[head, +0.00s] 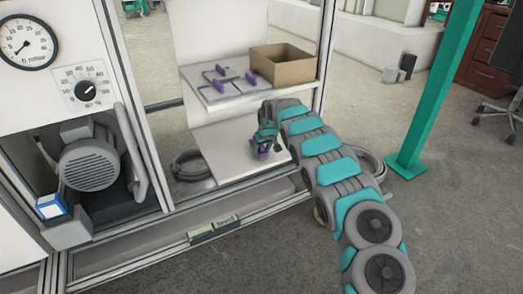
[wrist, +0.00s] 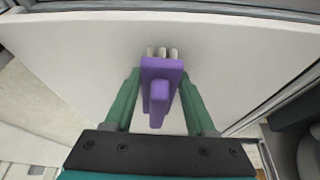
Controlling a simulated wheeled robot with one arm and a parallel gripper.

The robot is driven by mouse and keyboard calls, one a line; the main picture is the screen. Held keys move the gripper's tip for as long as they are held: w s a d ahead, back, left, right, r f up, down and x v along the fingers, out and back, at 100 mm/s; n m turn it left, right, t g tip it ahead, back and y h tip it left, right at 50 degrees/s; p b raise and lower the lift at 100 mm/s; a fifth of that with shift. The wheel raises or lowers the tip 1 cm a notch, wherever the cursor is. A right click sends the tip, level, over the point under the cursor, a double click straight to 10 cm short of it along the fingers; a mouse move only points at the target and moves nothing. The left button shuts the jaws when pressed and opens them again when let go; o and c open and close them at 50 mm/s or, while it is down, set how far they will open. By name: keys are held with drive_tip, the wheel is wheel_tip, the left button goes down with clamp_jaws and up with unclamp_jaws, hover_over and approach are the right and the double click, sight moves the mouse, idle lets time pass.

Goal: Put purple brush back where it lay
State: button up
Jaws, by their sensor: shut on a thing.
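My gripper (head: 266,140) is low at the white lower shelf (head: 218,150) of the open frame, under the upper shelf. It is shut on the purple brush (head: 262,153). In the wrist view the purple brush (wrist: 160,72) is between the two green fingers, with its pale bristles pointing away from me towards a white panel (wrist: 85,55). I cannot tell whether the bristles touch the panel. In the head view the gripper hides most of the brush.
The upper shelf (head: 218,101) carries several purple-and-dark pieces (head: 220,84) and an open cardboard box (head: 283,67) at its right. Coiled cable (head: 190,166) lies left of the lower shelf. A motor (head: 90,163) is at left, a green post (head: 432,90) at right.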

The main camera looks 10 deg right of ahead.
drive_tip(key=shift+f, duration=0.15)
drive_tip(key=o, duration=1.3)
drive_tip(key=v, duration=0.6)
drive_tip(key=shift+w+d+r, duration=0.1)
drive_tip(key=shift+d+r, duration=0.1)
drive_tip(key=shift+r, duration=0.3)
drive_tip(key=shift+s+r, duration=0.3)
drive_tip(key=shift+r, duration=0.15)
drive_tip(key=shift+d, duration=0.1)
